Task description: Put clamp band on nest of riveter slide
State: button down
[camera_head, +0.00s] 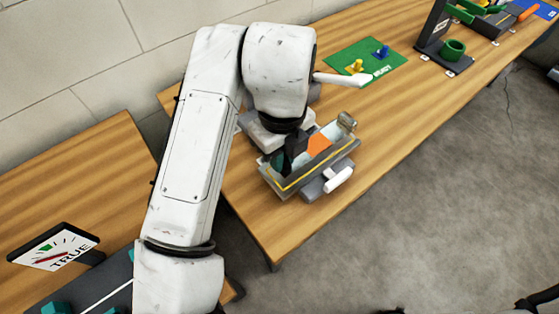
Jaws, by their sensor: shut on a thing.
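The riveter (312,178) is a grey station with a yellow-striped front edge, standing on the wooden bench near its left end. Its tray-like slide holds an orange patch (319,145) and a pale teal area. My gripper (288,160) is dark, points down over the left part of the slide, and is shut on the clamp band. The band is too small and too covered by the fingers and arm to make out. I cannot tell whether it touches the nest, which is also mostly hidden.
A white handle (339,180) juts from the riveter's front and a metal knob (347,121) stands at its right end. A green mat (372,52) with yellow and blue parts lies behind. A dial sign (55,252) stands at lower left. Bench right of the riveter is clear.

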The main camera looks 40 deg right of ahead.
jog(key=shift+w+f, duration=0.15)
jog(key=shift+f, duration=0.8)
jog(key=shift+w+f, duration=0.1)
jog(key=shift+f, duration=0.8)
jog(key=shift+f, duration=0.1)
jog(key=shift+f, duration=0.15)
jog(key=c, duration=1.1)
grip_release()
notch_tip(320, 180, up, 12)
jog(key=shift+r, duration=0.25)
